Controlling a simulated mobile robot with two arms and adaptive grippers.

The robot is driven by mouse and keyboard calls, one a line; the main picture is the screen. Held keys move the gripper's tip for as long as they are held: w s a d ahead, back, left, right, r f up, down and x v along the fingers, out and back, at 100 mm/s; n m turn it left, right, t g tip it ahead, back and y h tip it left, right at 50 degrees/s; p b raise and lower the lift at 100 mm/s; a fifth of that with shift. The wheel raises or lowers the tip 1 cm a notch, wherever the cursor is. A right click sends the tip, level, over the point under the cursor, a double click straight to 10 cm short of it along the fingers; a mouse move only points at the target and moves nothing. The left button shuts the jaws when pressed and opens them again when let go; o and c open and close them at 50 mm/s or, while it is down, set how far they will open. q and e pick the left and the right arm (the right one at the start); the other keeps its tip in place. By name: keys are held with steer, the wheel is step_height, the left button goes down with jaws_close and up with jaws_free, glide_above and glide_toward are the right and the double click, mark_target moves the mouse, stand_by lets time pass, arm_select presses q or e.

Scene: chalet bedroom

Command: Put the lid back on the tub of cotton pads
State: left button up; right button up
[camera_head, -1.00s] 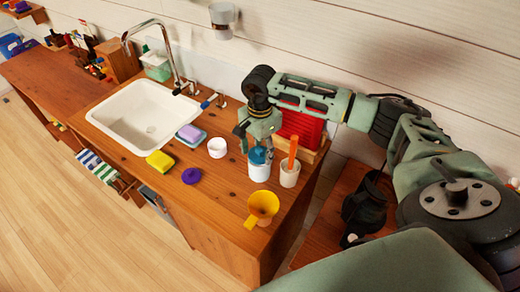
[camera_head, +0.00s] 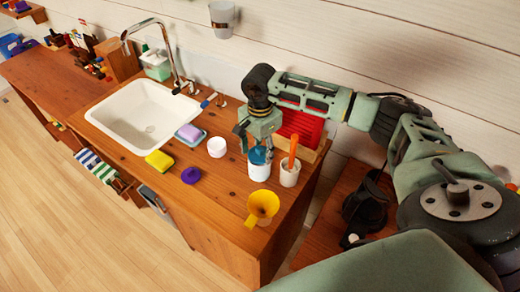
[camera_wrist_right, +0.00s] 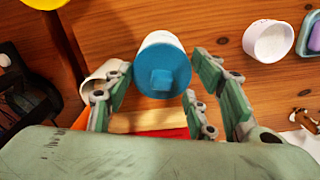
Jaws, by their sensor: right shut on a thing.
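The white tub (camera_head: 258,173) stands upright near the right end of the wooden counter. A blue lid (camera_head: 257,156) with a small knob covers its top. In the right wrist view, the lid (camera_wrist_right: 163,72) lies between the fingers, with a strip of the white tub (camera_wrist_right: 158,39) showing past its edge. My right gripper (camera_head: 259,149) reaches down over the tub and is shut on the lid. I cannot tell whether the lid is fully seated on the rim. What is in the tub is hidden. My left gripper is not in view.
A white cup with an orange-handled tool (camera_head: 290,174) stands close to the tub's right. A yellow funnel (camera_head: 263,205) is in front. A small white pot (camera_head: 217,147), purple disc (camera_head: 190,175) and yellow sponge (camera_head: 159,161) lie left. A red rack (camera_head: 302,127) stands behind.

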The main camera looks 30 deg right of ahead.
stand_by(0.4)
steer(key=o, duration=0.9)
steer(key=o, duration=0.5)
steer(key=shift+r, duration=0.15)
steer(key=shift+r+p, duration=1.8)
steer(key=shift+r, duration=1.6)
